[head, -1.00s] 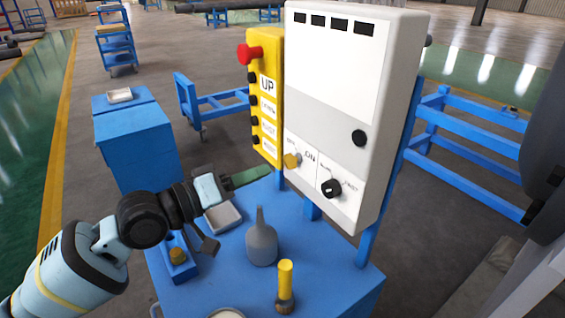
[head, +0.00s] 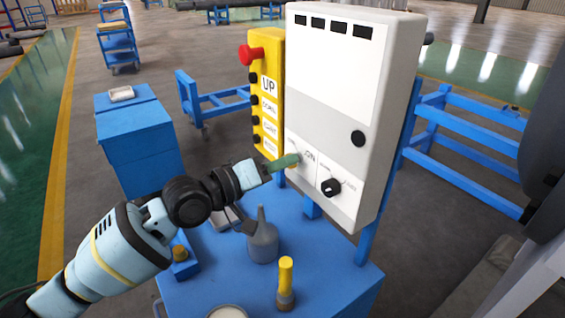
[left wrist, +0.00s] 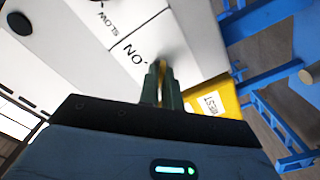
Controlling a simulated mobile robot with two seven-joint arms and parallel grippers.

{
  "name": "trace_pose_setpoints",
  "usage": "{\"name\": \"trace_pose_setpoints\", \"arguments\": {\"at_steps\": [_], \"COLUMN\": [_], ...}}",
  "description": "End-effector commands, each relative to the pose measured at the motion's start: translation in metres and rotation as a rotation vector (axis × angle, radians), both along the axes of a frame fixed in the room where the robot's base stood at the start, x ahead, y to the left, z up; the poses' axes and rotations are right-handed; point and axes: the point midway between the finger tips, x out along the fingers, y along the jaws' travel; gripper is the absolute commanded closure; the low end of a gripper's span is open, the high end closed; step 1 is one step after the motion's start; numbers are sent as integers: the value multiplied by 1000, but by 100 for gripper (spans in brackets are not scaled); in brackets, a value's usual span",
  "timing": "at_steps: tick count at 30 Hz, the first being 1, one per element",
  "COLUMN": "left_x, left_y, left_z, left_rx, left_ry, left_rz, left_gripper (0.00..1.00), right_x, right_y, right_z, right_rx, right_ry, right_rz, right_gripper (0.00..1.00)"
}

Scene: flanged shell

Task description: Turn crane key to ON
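The white control box (head: 335,100) stands upright on the blue stand. Its lower panel has a yellow key beside an ON label; the key's tip shows between my fingers in the left wrist view (left wrist: 158,68). My left gripper (head: 287,161) reaches the key from the left, its green fingertips at the panel and covering the key in the head view. In the left wrist view the two fingers (left wrist: 161,84) are close together, one on each side of the key. Whether they press on it I cannot tell. My right gripper is out of view.
A black SLOW/FAST knob (head: 330,187) sits right of the key. The yellow button box (head: 266,95) with a red button is to the left. Below on the blue table (head: 330,275) are a grey oil can (head: 262,243) and a yellow-handled tool (head: 286,275).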

Motion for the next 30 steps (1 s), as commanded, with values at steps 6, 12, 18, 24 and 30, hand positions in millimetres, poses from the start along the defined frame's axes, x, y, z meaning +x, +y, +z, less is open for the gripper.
{"name": "trace_pose_setpoints", "arguments": {"at_steps": [6,12,18,24,30], "left_x": [0,0,0,0,0], "left_y": [0,0,0,1,0], "left_z": [0,0,-1,-2,-2], "left_rx": [0,12,59,146,252], "left_ry": [0,-17,-88,-217,-374], "left_rz": [0,0,0,1,0], "left_gripper": [100,100,100,100,100], "right_x": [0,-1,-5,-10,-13], "right_y": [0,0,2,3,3], "right_z": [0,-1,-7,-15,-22], "right_rx": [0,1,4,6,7], "right_ry": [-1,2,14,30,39], "right_rz": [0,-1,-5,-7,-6], "right_gripper": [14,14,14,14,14]}}
